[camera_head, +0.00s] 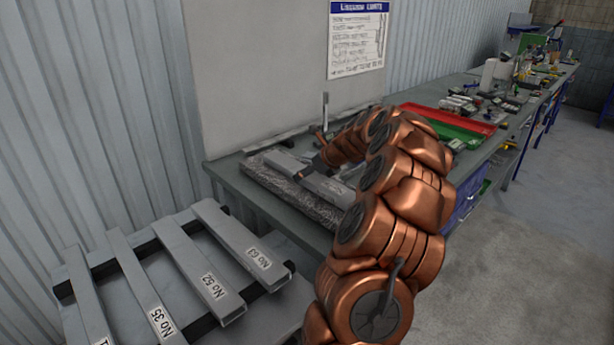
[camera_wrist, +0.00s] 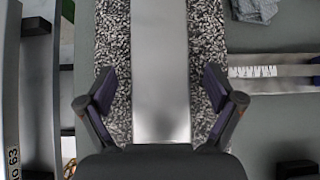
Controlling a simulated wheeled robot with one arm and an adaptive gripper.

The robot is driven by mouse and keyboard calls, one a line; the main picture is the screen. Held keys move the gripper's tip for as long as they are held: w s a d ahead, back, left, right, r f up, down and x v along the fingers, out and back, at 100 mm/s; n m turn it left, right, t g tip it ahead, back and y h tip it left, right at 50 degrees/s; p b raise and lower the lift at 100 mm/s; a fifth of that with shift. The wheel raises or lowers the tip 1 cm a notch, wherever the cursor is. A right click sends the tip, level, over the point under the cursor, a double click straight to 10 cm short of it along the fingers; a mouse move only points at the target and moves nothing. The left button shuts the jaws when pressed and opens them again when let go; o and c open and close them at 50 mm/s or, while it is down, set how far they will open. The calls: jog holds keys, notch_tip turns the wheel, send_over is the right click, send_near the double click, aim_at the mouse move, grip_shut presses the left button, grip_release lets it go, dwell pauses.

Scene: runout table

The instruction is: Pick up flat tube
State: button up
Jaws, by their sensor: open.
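The flat tube (camera_wrist: 160,60) is a smooth grey metal bar lying on a black-and-white speckled mat (camera_wrist: 113,35) in the wrist view. My gripper (camera_wrist: 160,90) is open above it. One finger is on each side of the tube, with speckled mat showing between finger and tube. The tube's near end is hidden behind my gripper's body. In the head view the tube (camera_head: 331,189) lies on the mat (camera_head: 277,186) on the workbench, partly covered by my gripper (camera_head: 312,170).
A rack at the lower left holds several grey bars, including one labelled No 63 (camera_head: 254,250). A red tray (camera_head: 445,121) and a green tray (camera_head: 453,132) are further along the bench. In the wrist view, a marked metal strip (camera_wrist: 255,71) lies right of the mat.

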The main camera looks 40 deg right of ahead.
jog(key=shift+w+f, duration=0.25)
jog(key=c, duration=1.7)
jog(key=shift+r, duration=0.1)
jog(key=shift+c, duration=0.2)
